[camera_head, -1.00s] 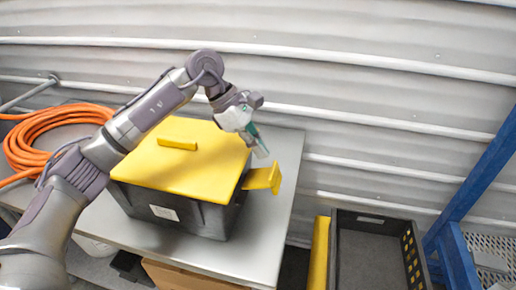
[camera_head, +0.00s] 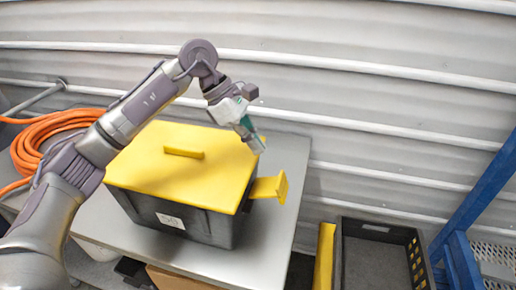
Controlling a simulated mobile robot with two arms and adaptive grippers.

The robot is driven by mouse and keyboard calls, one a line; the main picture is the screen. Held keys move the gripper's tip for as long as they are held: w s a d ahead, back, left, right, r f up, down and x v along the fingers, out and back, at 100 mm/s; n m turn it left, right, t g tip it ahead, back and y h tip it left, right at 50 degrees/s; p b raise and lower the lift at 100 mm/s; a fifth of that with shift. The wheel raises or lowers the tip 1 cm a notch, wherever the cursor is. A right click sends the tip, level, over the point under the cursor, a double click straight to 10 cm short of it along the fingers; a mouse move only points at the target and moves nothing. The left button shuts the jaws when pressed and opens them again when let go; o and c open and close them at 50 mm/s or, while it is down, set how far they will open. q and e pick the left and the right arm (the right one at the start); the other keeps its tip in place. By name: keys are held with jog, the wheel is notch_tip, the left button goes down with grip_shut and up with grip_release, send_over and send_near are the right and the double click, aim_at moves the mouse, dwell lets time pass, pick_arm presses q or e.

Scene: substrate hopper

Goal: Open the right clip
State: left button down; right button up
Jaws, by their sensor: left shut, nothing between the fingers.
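The black box with a flat yellow lid (camera_head: 185,165) stands on the grey metal table. A handle (camera_head: 184,152) sits on top of the lid. The right clip (camera_head: 270,187) is yellow and sticks out sideways from the box's right side, swung away from the wall. My left gripper (camera_head: 258,147) is shut and empty. In the picture it is just above the clip, near the lid's back right corner, with a visible gap to the clip. My right gripper is not in view.
An orange hose coil (camera_head: 45,140) lies at the left of the table (camera_head: 262,225). A black crate (camera_head: 345,265) with a yellow piece beside it stands lower right. A blue frame (camera_head: 470,205) rises at the far right. A corrugated wall closes the back.

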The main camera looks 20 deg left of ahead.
pick_arm(q)
jog(key=d+r+b, duration=0.2)
jog(key=d+r, duration=0.1)
jog(key=r, duration=0.5)
jog(key=shift+w+d+r, duration=0.2)
jog(key=shift+d+r, duration=0.1)
jog(key=shift+d, duration=0.05)
jog(key=shift+d, duration=0.1)
jog(key=shift+s, duration=0.1)
